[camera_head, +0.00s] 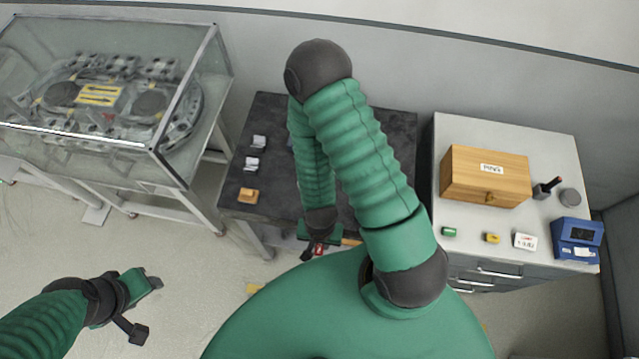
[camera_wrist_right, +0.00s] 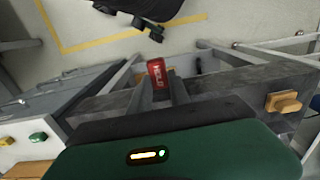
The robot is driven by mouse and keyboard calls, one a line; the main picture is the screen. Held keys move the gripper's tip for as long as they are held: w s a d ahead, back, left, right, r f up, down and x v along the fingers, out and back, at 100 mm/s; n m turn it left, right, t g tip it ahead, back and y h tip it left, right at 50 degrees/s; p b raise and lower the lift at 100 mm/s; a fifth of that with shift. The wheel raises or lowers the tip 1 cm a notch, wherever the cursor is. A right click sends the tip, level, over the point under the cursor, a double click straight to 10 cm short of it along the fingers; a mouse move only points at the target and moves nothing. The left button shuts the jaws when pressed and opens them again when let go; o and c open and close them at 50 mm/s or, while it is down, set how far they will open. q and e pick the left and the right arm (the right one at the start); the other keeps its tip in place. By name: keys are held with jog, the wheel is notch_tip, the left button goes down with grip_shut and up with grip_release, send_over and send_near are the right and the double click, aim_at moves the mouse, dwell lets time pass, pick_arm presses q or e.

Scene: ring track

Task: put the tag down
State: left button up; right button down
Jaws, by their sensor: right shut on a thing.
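My right gripper (camera_head: 317,250) is at the front edge of the dark table (camera_head: 275,112). It is shut on a small red tag (camera_head: 319,250) with white lettering. In the right wrist view the red tag (camera_wrist_right: 157,74) sticks out between the tips of the two fingers, with the table's front edge and the floor behind it. I cannot tell its exact height over the table edge. My left gripper (camera_head: 142,307) is open and empty, over the floor left of the table.
On the dark table's left side lie two grey-white pieces (camera_head: 259,142) (camera_head: 252,164) and an orange block (camera_head: 248,195). The right cabinet (camera_head: 450,128) bears a wooden box (camera_head: 485,175), a blue device (camera_head: 576,240) and small tags. A glass case (camera_head: 100,90) stands at left. My right arm hides much of the table.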

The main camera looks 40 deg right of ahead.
jog(key=shift+s+r, duration=0.1)
jog(key=shift+s, duration=0.05)
jog(key=w+d+b, duration=0.1)
jog(key=w+b, duration=0.3)
jog(key=w+d+f+b, duration=0.1)
jog(key=w+d+b, duration=0.1)
jog(key=w+b, duration=0.2)
jog(key=w+d+b, duration=0.1)
jog(key=w+b, duration=0.3)
jog(key=w, duration=0.2)
jog(key=shift+w+d+f, duration=0.1)
jog(key=shift+d+f, duration=0.2)
jog(key=shift+d, duration=0.1)
jog(key=shift+w+f, duration=0.25)
notch_tip(320, 180, down, 3)
jog(key=b, duration=0.4)
jog(key=shift+s+f, duration=0.1)
jog(key=shift+s, duration=0.05)
jog(key=shift+d+r+p, duration=0.15)
jog(key=shift+r+p, duration=0.05)
jog(key=shift+p, duration=0.1)
pick_arm(q)
jog(key=s+a+x, duration=0.1)
jog(key=s+x, duration=0.2)
jog(key=x, duration=1.2)
jog(key=shift+s+f, duration=0.2)
jog(key=shift+f, duration=0.2)
pick_arm(e)
jog(key=shift+f, duration=0.1)
